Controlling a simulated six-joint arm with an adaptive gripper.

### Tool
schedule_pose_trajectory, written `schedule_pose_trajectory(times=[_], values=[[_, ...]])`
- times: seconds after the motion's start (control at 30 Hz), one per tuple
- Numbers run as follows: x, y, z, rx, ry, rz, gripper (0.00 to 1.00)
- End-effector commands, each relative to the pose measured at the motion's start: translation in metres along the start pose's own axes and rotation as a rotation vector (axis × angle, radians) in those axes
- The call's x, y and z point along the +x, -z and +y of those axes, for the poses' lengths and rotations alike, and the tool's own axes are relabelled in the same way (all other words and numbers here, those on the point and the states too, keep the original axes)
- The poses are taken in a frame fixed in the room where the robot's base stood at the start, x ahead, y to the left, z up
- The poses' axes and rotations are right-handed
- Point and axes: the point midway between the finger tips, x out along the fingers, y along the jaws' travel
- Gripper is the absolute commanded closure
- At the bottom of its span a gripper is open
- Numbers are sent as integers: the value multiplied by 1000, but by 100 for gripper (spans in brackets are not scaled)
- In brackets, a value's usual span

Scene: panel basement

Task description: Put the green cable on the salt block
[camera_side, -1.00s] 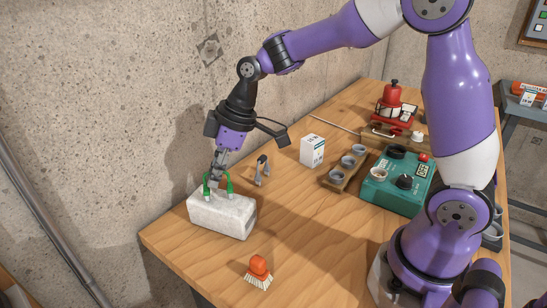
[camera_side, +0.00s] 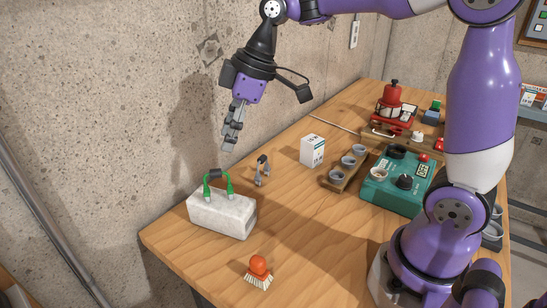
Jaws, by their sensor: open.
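The green cable (camera_side: 229,186) stands as an arch on top of the white salt block (camera_side: 222,215), with its two green ends down on the block's top and a dark piece at the crest. The block lies near the table's left corner. My gripper (camera_side: 229,141) is open and empty, above and slightly right of the cable, with clear space between them. The gap between its fingers is hard to see from this side.
A grey cable-like arch (camera_side: 262,171) stands behind the block. An orange brush (camera_side: 258,271) lies in front. A white box (camera_side: 312,151), a wooden tray with grey cups (camera_side: 340,178), a green device (camera_side: 388,189) and a red item (camera_side: 392,98) stand farther right. The front middle of the table (camera_side: 310,235) is clear.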

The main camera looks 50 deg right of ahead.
Motion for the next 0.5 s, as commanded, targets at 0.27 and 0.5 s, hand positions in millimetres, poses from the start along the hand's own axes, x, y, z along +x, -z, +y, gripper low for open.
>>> schedule_pose_trajectory(times=[0.27, 0.5], values=[[-34, -2, -3, 19, -10, 1, 51], [-48, -42, -42, 332, -143, 38, 51]])
